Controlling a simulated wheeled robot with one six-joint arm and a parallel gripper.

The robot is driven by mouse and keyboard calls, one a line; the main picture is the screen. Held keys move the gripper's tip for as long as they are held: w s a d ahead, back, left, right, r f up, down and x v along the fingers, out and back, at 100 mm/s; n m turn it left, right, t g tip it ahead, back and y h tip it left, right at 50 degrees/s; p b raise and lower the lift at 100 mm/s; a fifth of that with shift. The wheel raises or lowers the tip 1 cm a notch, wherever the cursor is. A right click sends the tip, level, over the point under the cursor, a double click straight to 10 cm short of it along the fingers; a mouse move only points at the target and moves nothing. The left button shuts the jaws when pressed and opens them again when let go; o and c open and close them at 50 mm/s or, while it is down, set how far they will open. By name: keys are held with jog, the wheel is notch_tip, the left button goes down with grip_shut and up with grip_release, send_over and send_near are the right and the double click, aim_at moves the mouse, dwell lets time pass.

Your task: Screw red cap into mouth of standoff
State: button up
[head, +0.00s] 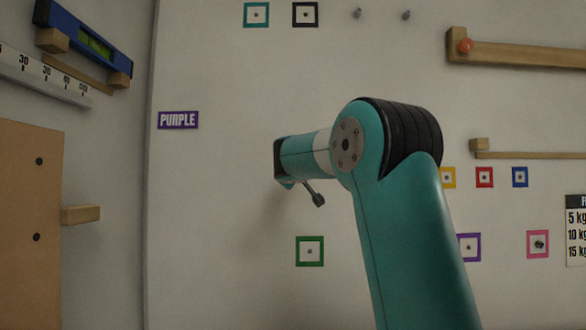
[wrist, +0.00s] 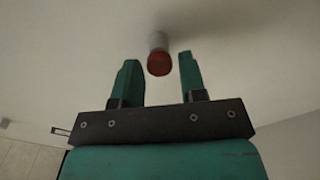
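The red cap (wrist: 159,64) shows in the wrist view at the near end of a pale grey standoff (wrist: 158,41) that sticks out from the wall. I cannot tell how deep the cap sits in the mouth. My gripper (wrist: 159,58) is open, with one teal finger on each side of the cap and a visible gap to both. In the head view my arm hides the fingers, the cap and the standoff.
The wall around the standoff is bare. A purple label (head: 178,120) is to the left and a green square marker (head: 309,251) below. Wooden ledges (head: 520,55) project at the right. A blue spirit level (head: 84,43) rests on supports at the upper left.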

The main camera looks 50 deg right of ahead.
jog(key=c, duration=0.6)
jog(key=shift+f+m+b, duration=0.3)
jog(key=shift+m+b, duration=0.4)
jog(key=shift+b, duration=0.05)
jog(key=shift+c, duration=0.3)
jog(key=shift+w+r+m+b, duration=0.15)
jog(key=shift+m+b, duration=0.55)
jog(key=shift+m, duration=1.1)
jog(key=shift+m+b, duration=1.3)
jog(key=shift+m, duration=1.3)
